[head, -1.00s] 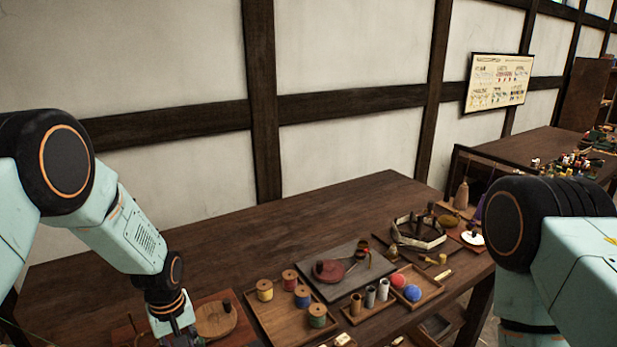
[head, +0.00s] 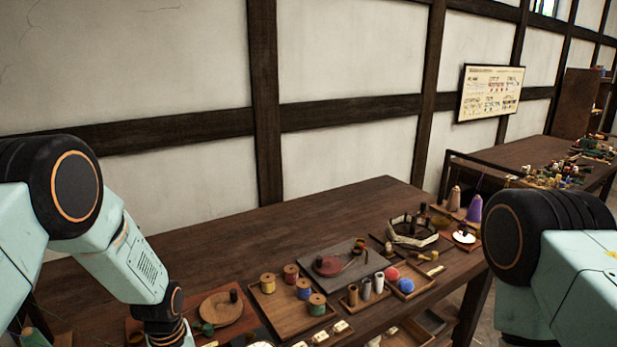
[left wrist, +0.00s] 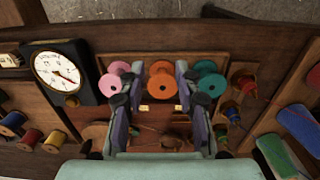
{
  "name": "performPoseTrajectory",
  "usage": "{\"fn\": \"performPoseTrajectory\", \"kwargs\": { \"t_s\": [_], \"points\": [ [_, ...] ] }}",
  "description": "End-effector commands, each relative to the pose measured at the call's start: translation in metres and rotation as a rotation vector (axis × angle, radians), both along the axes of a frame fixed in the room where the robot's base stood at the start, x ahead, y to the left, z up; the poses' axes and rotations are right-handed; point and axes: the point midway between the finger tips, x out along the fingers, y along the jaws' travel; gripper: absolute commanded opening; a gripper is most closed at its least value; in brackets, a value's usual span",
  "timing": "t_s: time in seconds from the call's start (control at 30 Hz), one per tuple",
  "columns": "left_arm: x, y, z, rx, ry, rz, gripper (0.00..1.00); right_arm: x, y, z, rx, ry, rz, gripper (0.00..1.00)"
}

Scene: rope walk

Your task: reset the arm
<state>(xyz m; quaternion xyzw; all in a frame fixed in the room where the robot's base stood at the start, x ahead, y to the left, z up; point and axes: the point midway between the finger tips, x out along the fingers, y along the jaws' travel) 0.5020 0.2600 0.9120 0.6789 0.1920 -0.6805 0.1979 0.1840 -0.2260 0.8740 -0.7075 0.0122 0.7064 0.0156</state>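My left arm comes in at the lower left of the head view, and its gripper is cut off by the bottom edge there. In the left wrist view my left gripper (left wrist: 160,70) has its two fingers spread apart. An orange spool (left wrist: 163,86) shows in the gap between them, with no finger seen closed on it. A pink spool (left wrist: 112,83) and a teal spool (left wrist: 211,80) show just outside the fingers. My right arm shows at the right of the head view, but its gripper is out of frame.
The wooden bench (head: 290,222) holds a tray with several thread spools (head: 268,283), a grey board (head: 352,250) with a red disc, and a tray with a red and a blue ball (head: 406,286). The bench's back is clear.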

Motion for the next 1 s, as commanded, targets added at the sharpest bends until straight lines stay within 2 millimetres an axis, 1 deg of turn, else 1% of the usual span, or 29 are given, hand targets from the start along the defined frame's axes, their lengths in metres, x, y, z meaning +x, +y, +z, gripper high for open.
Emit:
{"fn": "performPoseTrajectory", "kwargs": {
  "t_s": [0.03,0.17,0.27,0.37,0.47,0.5,0.6,0.7,0.8,0.97,1.0],
  "points": [
    [-0.01,-0.002,-0.007,-0.002,0.002,-0.019,0.33,0.0,0.0,0.0,0.0,0.0,0.0,0.4],
    [-0.04,-0.008,-0.026,-0.007,0.002,-0.072,0.33,0.0,0.0,0.0,0.0,0.0,0.0,0.4],
    [-0.068,-0.012,-0.04,-0.012,0.002,-0.118,0.33,0.0,0.0,0.0,0.0,0.0,0.0,0.4],
    [-0.107,-0.017,-0.054,-0.016,0.005,-0.175,0.33,0.0,0.0,0.0,0.0,0.0,0.0,0.4],
    [-0.156,-0.023,-0.065,-0.02,0.007,-0.247,0.33,0.0,0.0,0.0,0.0,0.0,0.0,0.4],
    [-0.176,-0.024,-0.067,-0.02,0.007,-0.277,0.33,0.0,0.0,0.0,0.0,0.0,0.0,0.4],
    [-0.219,-0.028,-0.066,-0.018,0.003,-0.346,0.33,0.0,0.0,0.0,0.0,0.0,0.0,0.4],
    [-0.254,-0.029,-0.061,-0.014,0.001,-0.402,0.33,0.0,0.0,0.0,0.0,0.0,0.0,0.4],
    [-0.285,-0.03,-0.053,-0.009,0.002,-0.452,0.33,0.0,0.0,0.0,0.0,0.0,0.0,0.4],
    [-0.326,-0.031,-0.037,-0.002,0.003,-0.528,0.33,0.0,0.0,0.0,0.0,0.0,0.0,0.4],
    [-0.319,-0.03,-0.049,0.0,-0.007,-0.524,0.33,0.0,0.0,-0.01,0.0,-0.001,0.0,0.4]
  ]
}}
